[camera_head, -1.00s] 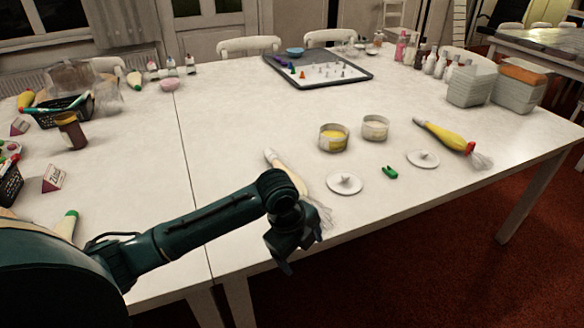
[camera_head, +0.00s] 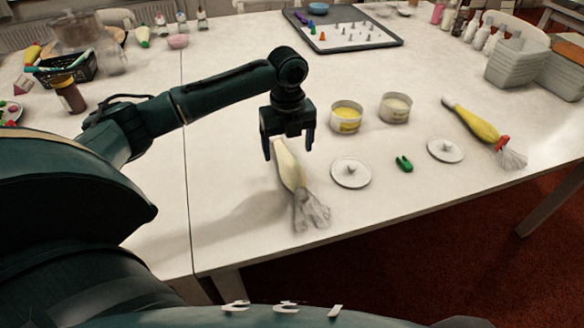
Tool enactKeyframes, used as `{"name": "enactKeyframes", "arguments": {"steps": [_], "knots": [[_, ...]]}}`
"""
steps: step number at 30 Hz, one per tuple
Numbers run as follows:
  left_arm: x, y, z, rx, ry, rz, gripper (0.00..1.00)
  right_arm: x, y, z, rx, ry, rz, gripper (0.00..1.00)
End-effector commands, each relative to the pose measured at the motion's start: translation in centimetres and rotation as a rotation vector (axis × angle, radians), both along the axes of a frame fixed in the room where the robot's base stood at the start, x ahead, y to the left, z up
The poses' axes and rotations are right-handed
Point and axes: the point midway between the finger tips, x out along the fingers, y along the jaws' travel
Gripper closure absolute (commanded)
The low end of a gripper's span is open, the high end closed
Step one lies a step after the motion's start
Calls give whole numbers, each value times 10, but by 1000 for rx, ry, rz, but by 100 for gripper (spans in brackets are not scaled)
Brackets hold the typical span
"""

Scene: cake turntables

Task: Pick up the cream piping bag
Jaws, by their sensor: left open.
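The cream piping bag (camera_head: 289,169) lies on the white table, its narrow tip toward the back and its crumpled clear end (camera_head: 310,212) toward the front edge. My left gripper (camera_head: 288,150) is open, pointing down over the tip end of the bag, with one finger on each side of it in the picture. The gripper hides the very tip. I cannot tell whether the fingers touch the bag. My right gripper is not in view.
Right of the bag are a white lid (camera_head: 351,173), a tub of yellow cream (camera_head: 346,117), a pale tub (camera_head: 396,107), a green clip (camera_head: 403,163) and a yellow piping bag (camera_head: 477,124). A dark tray (camera_head: 345,44) lies behind. The table left of the bag is clear.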

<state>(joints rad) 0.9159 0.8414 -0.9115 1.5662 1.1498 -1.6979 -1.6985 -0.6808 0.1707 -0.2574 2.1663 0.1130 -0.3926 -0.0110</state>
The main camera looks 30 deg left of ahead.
Motion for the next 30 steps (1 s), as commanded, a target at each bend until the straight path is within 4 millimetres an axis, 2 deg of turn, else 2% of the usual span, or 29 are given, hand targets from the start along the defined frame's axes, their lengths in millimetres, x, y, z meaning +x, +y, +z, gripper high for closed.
{"name": "enactKeyframes", "arguments": {"steps": [3,10,18,22,28,30], "knots": [[0,0,-19,0,2,1,20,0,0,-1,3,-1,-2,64],[1,-1,-36,0,0,1,20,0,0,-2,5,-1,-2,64],[6,-1,-74,1,1,1,20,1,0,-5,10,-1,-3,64],[6,-1,-81,1,-2,1,20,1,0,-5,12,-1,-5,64],[6,-1,-81,1,-2,1,20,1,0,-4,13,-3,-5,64],[6,-1,-81,1,-2,1,26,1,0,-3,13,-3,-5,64]]}}
